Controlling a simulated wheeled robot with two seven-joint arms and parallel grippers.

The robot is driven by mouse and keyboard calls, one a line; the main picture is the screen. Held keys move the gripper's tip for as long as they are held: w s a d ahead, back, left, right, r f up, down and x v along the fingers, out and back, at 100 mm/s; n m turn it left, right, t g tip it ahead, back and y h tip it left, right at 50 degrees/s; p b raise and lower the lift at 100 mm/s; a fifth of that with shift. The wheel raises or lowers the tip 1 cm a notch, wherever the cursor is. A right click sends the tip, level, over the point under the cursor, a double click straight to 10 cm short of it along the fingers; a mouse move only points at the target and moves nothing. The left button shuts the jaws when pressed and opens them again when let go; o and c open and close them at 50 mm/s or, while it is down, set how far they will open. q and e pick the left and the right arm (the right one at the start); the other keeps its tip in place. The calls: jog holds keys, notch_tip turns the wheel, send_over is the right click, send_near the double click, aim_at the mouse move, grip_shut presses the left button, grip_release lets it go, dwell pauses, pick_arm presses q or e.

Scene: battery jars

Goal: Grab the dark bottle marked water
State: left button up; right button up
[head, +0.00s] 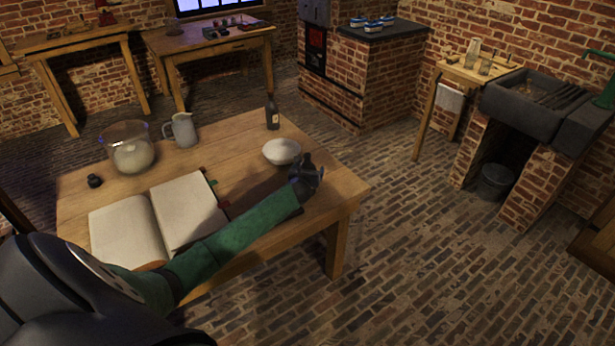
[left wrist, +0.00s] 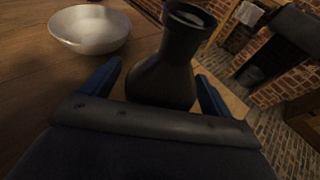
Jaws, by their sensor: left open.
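A dark bottle (head: 272,115) with a small pale label stands upright near the back corner of the wooden table (head: 225,150); I cannot read the label. My left gripper (head: 308,176) is near the table's right end, just right of the white bowl (head: 281,151). In the left wrist view my left gripper (left wrist: 158,72) is open, with a dark, wide-bodied, narrow-necked vessel (left wrist: 163,80) between its blue fingers. No label shows on this side of it, and contact with the fingers is unclear. In the head view the gripper mostly hides this vessel. My right gripper is out of view.
The white bowl also shows in the left wrist view (left wrist: 90,29), left of the fingers. An open book (head: 160,220), a glass bowl of pale contents (head: 131,150), a grey jug (head: 182,130) and a small dark object (head: 95,181) are on the table.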

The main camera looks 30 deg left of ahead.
pick_arm(q)
jog(key=shift+w+a+f, duration=0.1)
jog(key=shift+w+f, duration=0.05)
jog(key=shift+w, duration=0.15)
jog(key=c, duration=1.3)
jog(key=shift+r, duration=0.25)
